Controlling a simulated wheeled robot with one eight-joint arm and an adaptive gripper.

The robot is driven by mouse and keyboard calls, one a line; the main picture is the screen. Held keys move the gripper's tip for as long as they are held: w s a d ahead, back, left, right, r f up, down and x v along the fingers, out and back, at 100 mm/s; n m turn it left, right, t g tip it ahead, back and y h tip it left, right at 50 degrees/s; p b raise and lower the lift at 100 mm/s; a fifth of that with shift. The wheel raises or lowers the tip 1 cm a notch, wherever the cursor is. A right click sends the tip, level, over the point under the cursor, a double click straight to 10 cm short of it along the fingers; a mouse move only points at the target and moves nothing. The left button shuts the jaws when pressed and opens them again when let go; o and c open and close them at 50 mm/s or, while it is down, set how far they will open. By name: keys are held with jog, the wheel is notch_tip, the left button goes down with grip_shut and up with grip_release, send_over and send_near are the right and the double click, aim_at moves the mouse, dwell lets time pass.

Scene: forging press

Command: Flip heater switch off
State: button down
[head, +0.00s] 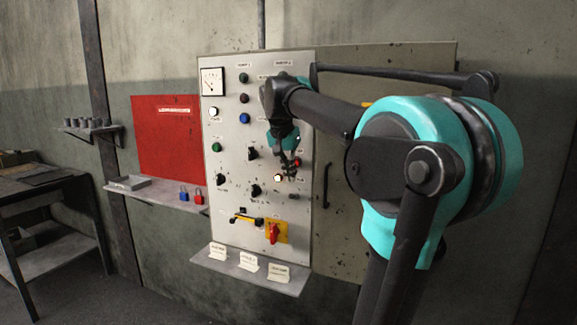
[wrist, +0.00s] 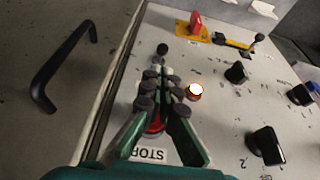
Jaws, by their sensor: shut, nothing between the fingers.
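The grey control panel (head: 235,130) carries several black knobs, lamps and buttons. No label that I can read says heater, so I cannot tell for sure which control is the heater switch. A small black toggle or knob (wrist: 162,49) shows just beyond my fingertips in the wrist view. My gripper (wrist: 160,76) is shut and empty, in front of the panel, beside a lit lamp (wrist: 194,91). It also shows in the head view (head: 290,173). A red button (wrist: 155,122) above a STOP label is partly hidden behind my fingers. Contact with the panel cannot be told.
Black rotary knobs (wrist: 265,146) stand to the side. A red rotary handle (head: 273,232) on a yellow plate and a yellow-black lever (head: 245,219) sit low on the panel. A black door handle (wrist: 62,62) juts out nearby. A small shelf (head: 240,272) holds white cards.

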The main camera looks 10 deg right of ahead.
aim_at(291, 197)
jog(key=shift+x, duration=2.15)
jog(key=shift+s+a+f+t+h, duration=0.2)
jog(key=shift+s+t+h, duration=0.05)
jog(key=shift+t+h, duration=0.15)
jog(key=f+t+h, duration=0.1)
jog(key=s+t+h, duration=0.1)
jog(key=t, duration=0.1)
jog(key=a+f+t+h, duration=0.1)
jog(key=shift+s+a+f+t, duration=0.15)
jog(key=shift+s+f+t, duration=0.15)
jog(key=shift+f, duration=0.05)
jog(key=shift+r, duration=0.85)
